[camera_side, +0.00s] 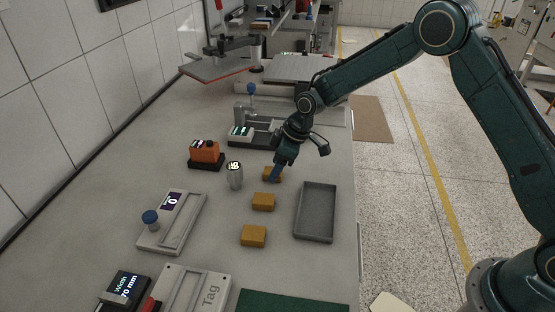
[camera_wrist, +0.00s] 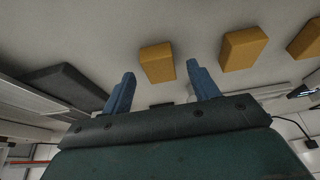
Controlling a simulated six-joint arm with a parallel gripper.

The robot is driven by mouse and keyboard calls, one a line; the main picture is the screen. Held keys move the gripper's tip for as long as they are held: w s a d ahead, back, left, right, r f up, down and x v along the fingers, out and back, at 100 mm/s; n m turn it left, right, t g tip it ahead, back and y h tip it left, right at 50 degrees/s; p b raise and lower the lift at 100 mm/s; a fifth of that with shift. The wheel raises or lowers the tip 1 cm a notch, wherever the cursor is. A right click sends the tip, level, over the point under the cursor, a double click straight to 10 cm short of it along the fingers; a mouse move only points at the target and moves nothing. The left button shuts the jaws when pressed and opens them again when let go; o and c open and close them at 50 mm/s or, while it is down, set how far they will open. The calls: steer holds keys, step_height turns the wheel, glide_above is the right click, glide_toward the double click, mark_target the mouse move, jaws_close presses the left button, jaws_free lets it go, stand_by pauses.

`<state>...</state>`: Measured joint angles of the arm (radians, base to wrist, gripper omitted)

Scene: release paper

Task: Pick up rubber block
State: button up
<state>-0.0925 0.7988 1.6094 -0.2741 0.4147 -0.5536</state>
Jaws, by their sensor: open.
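Three ochre blocks, likely the rubber blocks, lie in a row on the grey bench. The far block (camera_side: 267,174) is beside my gripper (camera_side: 276,175) and partly hidden by it. The middle block (camera_side: 263,201) and near block (camera_side: 253,236) lie clear of it. In the wrist view my gripper (camera_wrist: 161,68) has its two blue fingers spread apart with nothing between them. One block (camera_wrist: 157,62) shows beyond the gap between the fingertips; I cannot tell how far below it lies. Two other blocks (camera_wrist: 243,48) (camera_wrist: 305,38) show to the right.
A shallow grey tray (camera_side: 316,212) lies right of the blocks, near the bench edge. A metal cylinder (camera_side: 234,175) and an orange device (camera_side: 206,152) stand to the left. A grey fixture with a blue knob (camera_side: 172,222) is nearer the wall. A green mat (camera_side: 292,302) lies in front.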

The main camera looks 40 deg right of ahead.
steer(key=shift+w+a+f, duration=0.2)
steer(key=shift+f, duration=0.4)
steer(key=c, duration=1.1)
steer(key=shift+r, duration=0.15)
step_height(320, 180, up, 20)
steer(key=shift+f, duration=0.1)
stand_by(0.4)
